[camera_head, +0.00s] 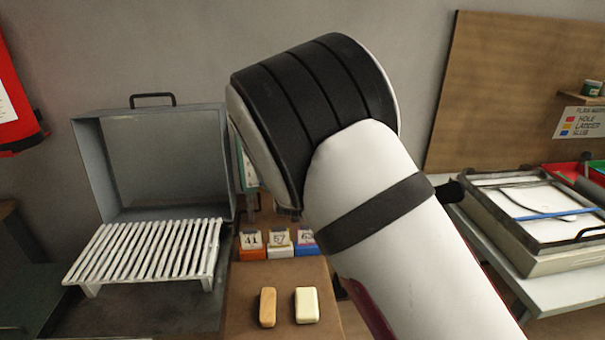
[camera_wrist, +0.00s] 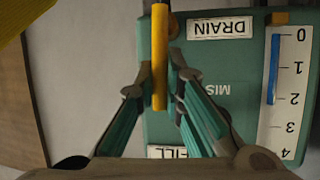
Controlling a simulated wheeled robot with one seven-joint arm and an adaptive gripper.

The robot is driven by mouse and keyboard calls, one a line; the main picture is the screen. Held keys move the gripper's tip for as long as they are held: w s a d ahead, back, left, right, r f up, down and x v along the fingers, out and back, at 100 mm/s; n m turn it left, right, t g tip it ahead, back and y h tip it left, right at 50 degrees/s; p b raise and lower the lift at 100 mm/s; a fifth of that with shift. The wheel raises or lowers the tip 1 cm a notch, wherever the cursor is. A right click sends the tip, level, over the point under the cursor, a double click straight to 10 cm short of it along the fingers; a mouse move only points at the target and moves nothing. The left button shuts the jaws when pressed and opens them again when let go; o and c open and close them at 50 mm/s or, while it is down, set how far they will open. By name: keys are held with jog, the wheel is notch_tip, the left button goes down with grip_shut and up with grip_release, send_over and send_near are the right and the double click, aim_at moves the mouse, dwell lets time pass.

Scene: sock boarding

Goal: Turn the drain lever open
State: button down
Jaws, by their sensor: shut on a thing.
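The drain lever (camera_wrist: 160,92) is a yellow bar. In the wrist view it runs up and down between my fingers, beside the label DRAIN (camera_wrist: 219,27), which appears upside down. My gripper (camera_wrist: 163,68) is shut on the lever, with one finger on each side of it. In the head view my arm hides the gripper and the lever.
In the head view, an open grey box (camera_head: 160,112) with a white slatted rack (camera_head: 150,250) stands at left. A tan block (camera_head: 267,306) and a cream block (camera_head: 307,305) lie on the brown surface. A shallow tray (camera_head: 515,255) stands at right.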

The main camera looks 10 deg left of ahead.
jog(key=shift+a+p, duration=0.15)
jog(key=shift+p, duration=0.3)
jog(key=c, duration=1.7)
grip_release()
jog(key=shift+n, duration=0.3)
jog(key=shift+o, duration=0.2)
jog(key=a+v, duration=0.1)
jog(key=v, duration=1.1)
jog(key=shift+d, duration=0.35)
